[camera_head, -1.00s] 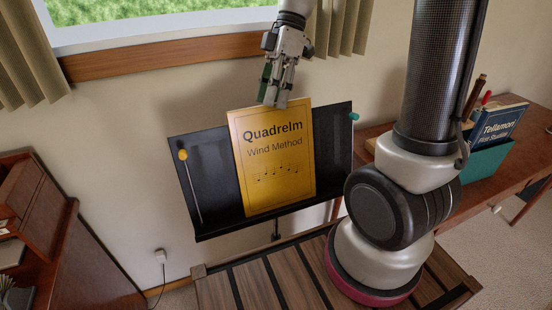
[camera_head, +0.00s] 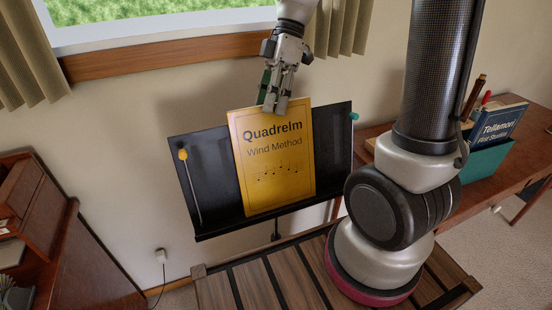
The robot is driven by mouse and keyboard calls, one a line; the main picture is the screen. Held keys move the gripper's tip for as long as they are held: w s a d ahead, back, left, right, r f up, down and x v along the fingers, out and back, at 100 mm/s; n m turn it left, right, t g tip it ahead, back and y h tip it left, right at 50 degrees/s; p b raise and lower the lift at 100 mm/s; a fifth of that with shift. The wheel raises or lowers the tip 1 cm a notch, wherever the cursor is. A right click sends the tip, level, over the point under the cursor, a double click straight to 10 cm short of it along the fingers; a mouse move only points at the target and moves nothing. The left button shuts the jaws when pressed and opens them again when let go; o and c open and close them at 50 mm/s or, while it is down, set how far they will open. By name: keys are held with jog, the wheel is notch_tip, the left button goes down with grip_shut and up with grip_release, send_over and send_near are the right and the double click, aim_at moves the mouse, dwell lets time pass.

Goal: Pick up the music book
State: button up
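The music book (camera_head: 274,168) is yellow, titled "Quadrelm Wind Method", with a row of notes on its cover. It leans upright on the black music stand (camera_head: 214,160). Whether a finger is behind the book is hidden, and the gap between the fingers cannot be judged.
A stick with a yellow knob (camera_head: 183,155) rests on the stand's left side. A teal knob (camera_head: 354,117) is at its right edge. A wooden desk at right holds a teal box (camera_head: 485,157) with a blue "Tellamori" book (camera_head: 497,122). The window sill (camera_head: 160,58) is behind.

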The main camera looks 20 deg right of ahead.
grip_shut()
